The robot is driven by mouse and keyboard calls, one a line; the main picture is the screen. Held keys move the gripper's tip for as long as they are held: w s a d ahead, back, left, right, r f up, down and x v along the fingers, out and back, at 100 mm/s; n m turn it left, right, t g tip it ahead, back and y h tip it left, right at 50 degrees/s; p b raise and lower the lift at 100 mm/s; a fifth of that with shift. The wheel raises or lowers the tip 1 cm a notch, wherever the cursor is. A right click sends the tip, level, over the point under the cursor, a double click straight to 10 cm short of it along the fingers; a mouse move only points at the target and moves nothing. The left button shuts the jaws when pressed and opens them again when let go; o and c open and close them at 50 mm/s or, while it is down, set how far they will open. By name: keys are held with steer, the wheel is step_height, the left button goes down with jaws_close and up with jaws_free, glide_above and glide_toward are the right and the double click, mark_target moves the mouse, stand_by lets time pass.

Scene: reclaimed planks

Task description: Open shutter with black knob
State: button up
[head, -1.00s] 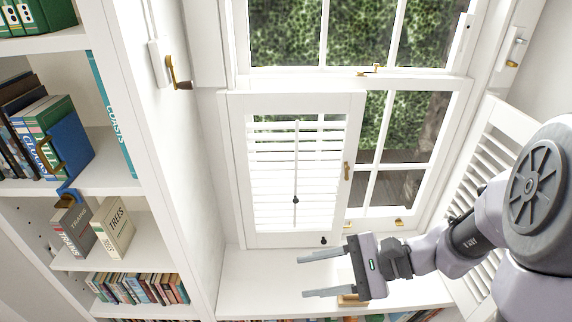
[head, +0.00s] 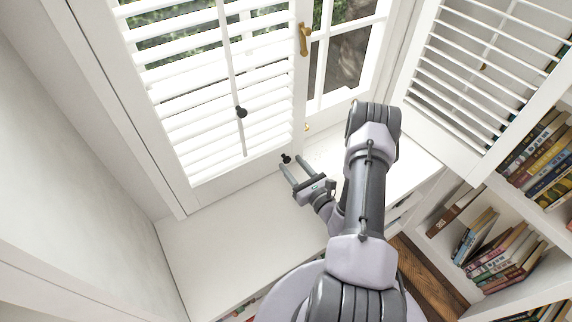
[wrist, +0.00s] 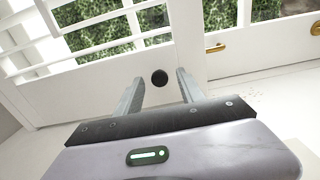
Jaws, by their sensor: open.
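The white louvred shutter (head: 190,100) stands in front of the left part of the window in the head view. Its black knob (head: 286,158) is at the lower right corner of its frame. My gripper (head: 289,165) is open and points at the knob. In the wrist view the knob (wrist: 159,77) shows between the two spread fingertips (wrist: 160,84), with a gap on each side. I cannot tell how deep the knob sits between them. A second black knob (head: 241,112) is on the shutter's tilt rod.
The white sill (head: 220,235) below is clear. Another louvred shutter (head: 470,130) stands swung out at the right, beside shelves with books (head: 490,245). A wall (head: 60,150) closes the left side.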

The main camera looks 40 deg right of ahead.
steer(key=shift+w, duration=0.95)
jaws_close()
stand_by(0.6)
